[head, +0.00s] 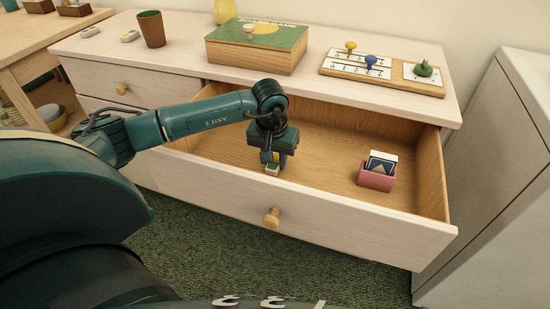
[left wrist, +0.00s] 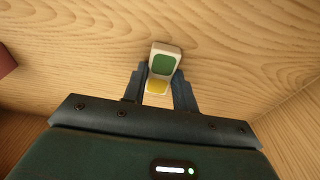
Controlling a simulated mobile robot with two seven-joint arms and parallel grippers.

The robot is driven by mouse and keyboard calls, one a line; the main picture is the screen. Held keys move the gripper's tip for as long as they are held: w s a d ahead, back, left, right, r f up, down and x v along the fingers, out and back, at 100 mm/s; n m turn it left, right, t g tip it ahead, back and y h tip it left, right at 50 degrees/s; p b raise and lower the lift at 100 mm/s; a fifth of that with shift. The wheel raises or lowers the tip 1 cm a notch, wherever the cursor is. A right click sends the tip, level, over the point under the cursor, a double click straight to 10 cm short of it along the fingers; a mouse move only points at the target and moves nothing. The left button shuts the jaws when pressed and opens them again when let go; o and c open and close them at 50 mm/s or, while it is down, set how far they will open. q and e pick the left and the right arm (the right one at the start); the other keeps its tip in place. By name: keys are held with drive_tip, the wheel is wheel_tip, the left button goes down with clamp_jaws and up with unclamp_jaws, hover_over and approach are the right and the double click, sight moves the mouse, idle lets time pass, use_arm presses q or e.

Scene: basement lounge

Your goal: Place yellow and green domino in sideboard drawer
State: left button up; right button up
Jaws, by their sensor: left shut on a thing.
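The yellow and green domino (left wrist: 164,64) is a white block with a green square and a yellow square. My left gripper (left wrist: 160,88) is shut on it, one finger on each side, in the left wrist view. In the head view the domino (head: 272,169) shows below my left gripper (head: 273,160), inside the open sideboard drawer (head: 345,205). The domino is low over the wooden drawer floor; I cannot tell whether it touches it. My right gripper is not in view.
A pink holder (head: 377,179) with dark cards stands at the drawer's right. On the sideboard top are a game box (head: 257,56), a board with coloured pegs (head: 350,70) and a brown cup (head: 151,30). A grey cabinet (head: 500,170) stands at right.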

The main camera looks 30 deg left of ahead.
sight(273, 167)
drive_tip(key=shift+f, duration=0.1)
use_arm(q)
drive_tip(key=o, duration=0.5)
drive_tip(key=shift+f, duration=0.15)
drive_tip(key=o, duration=0.4)
drive_tip(key=shift+o, duration=0.2)
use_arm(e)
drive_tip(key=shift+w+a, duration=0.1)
use_arm(q)
drive_tip(key=shift+r, duration=0.35)
wheel_tip(273, 167, up, 12)
drive_tip(key=s+p, duration=0.1)
drive_tip(key=p, duration=0.1)
drive_tip(key=shift+s+d+f, duration=0.2)
drive_tip(key=shift+s, duration=0.2)
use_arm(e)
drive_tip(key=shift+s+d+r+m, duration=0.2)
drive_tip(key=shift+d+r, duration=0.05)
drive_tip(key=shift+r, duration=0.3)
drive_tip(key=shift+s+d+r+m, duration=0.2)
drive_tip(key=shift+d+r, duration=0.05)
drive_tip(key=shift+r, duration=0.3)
